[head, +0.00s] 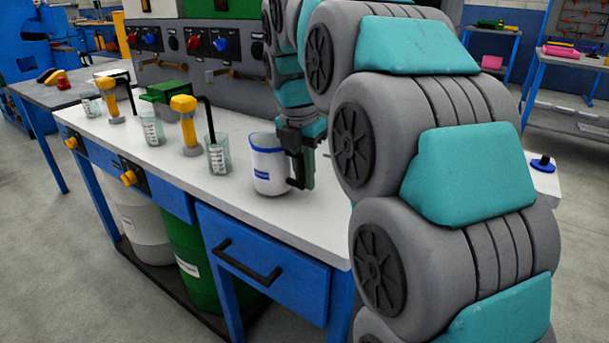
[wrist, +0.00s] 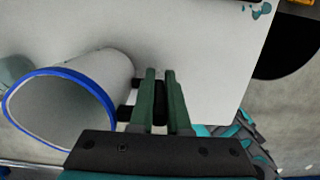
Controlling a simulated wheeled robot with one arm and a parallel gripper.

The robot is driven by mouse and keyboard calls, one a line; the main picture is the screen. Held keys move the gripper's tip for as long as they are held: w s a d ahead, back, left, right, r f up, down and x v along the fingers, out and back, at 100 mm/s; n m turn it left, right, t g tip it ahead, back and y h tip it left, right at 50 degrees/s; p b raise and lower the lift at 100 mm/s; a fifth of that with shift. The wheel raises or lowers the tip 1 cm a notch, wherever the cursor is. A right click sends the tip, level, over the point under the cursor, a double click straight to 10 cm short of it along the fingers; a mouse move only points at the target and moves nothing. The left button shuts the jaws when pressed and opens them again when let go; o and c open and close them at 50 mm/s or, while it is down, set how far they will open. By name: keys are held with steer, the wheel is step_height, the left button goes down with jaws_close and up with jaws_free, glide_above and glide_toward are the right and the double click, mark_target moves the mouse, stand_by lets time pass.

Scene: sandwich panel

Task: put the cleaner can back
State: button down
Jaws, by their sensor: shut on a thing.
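The cleaner can (head: 268,168) is a white jug with a blue rim, a blue label and a dark handle. It is upright at the front of the white bench top (head: 240,222) in the head view. I cannot tell whether its base touches the bench. In the wrist view the can (wrist: 105,68) is at left with its open mouth toward the camera. My gripper (head: 303,172) is at the can's right side, shut on its dark handle. In the wrist view the green fingers (wrist: 160,75) have the handle between them.
Clear measuring beakers (head: 219,158) and yellow-headed pumps (head: 188,128) stand on the bench left of the can. A grey panel (head: 180,60) with valves and spouts rises behind. A blue drawer (head: 262,265) is below the bench top's right part, with drums (head: 195,265) to its left.

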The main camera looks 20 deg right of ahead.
steer(key=shift+f, duration=0.2)
steer(key=shift+f, duration=0.15)
steer(key=c, duration=0.9)
jaws_free()
steer(key=r, duration=0.6)
steer(key=shift+s+a, duration=0.1)
steer(key=shift+a, duration=0.15)
steer(key=shift+s+a+r, duration=0.1)
steer(key=shift+s+r, duration=0.05)
steer(key=shift+r, duration=0.8)
